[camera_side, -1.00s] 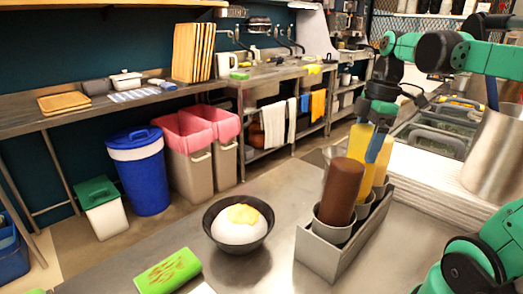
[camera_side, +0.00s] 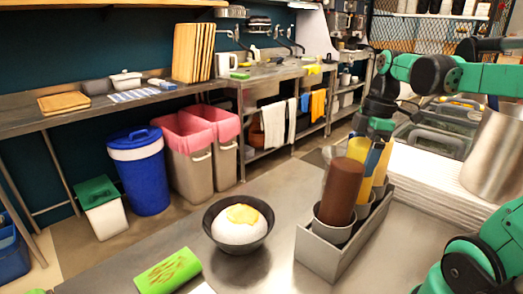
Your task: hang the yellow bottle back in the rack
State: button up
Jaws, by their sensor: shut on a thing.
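The grey metal rack (camera_side: 318,252) stands on the steel counter with a row of round holders. A brown bottle (camera_side: 342,192) sits upside down in its nearest holder. The yellow bottle (camera_side: 357,149) is upright just behind the brown one, with its lower part hidden by it. My gripper (camera_side: 372,160) is shut on the yellow bottle, with a blue finger showing at its right side. More yellow (camera_side: 383,160) shows right of that finger, over the rack's far end. I cannot tell whether the held bottle touches its holder.
A dark bowl (camera_side: 238,247) of rice with yellow topping stands left of the rack. A green item (camera_side: 168,270) lies at the front left. White stacked sheets (camera_side: 430,180) and a steel pot (camera_side: 494,155) are to the right. The counter between bowl and rack is clear.

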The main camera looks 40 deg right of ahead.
jog(key=shift+f, duration=0.4)
jog(key=o, duration=0.7)
jog(key=shift+c, duration=0.2)
jog(key=shift+r, duration=3.75)
jog(key=shift+f, duration=0.1)
jog(key=shift+f, duration=3.7)
jog(key=shift+r, duration=0.2)
